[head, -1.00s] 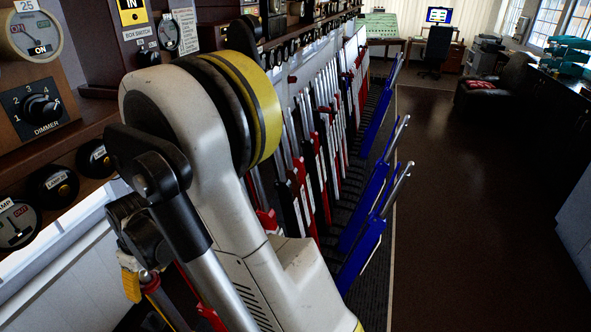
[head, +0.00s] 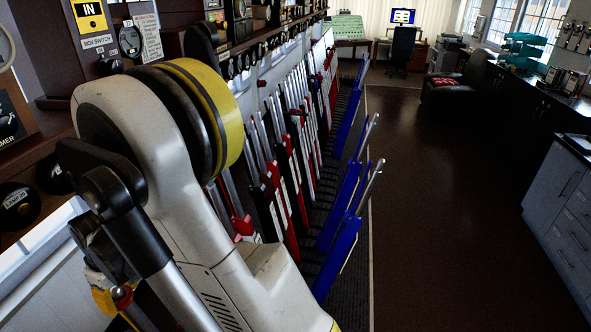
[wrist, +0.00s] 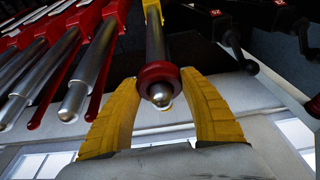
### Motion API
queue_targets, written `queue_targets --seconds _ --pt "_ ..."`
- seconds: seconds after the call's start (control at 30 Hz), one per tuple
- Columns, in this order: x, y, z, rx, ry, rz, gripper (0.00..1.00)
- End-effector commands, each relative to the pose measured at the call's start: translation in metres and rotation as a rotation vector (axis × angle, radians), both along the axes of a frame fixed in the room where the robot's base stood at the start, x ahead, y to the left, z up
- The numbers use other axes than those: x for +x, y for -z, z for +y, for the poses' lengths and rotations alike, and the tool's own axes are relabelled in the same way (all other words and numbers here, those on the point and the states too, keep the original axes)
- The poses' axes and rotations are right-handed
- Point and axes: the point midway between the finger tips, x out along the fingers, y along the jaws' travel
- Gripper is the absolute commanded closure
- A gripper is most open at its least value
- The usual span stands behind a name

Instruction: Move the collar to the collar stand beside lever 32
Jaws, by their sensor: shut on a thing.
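In the wrist view the two yellow fingers of my gripper (wrist: 158,84) are closed in on a red collar (wrist: 152,72), one at each side. The collar is around a silver rod with a yellow part (wrist: 153,14) farther up. The rod's rounded silver tip (wrist: 161,97) sticks out through the collar. In the head view my gripper (head: 104,298) shows only as a bit of yellow at lower left, mostly hidden by my arm. I cannot read lever numbers, so I cannot tell which lever is 32. I cannot make out a collar stand.
Silver-handled levers with red parts (wrist: 70,85) stand close at left in the wrist view. Black handles (wrist: 235,50) are at right. In the head view blue levers (head: 338,255) lean out toward the aisle. The brown floor (head: 450,200) is clear.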

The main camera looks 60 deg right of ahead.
Motion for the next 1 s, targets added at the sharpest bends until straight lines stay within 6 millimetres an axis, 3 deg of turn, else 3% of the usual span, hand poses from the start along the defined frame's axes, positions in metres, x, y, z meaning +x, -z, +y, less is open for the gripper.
queue_targets --seconds 0.7,1.0 --pt "0.012 -0.066 0.004 0.000 0.000 0.000 0.77" --pt "0.014 -0.079 0.005 0.000 0.000 0.000 0.77"
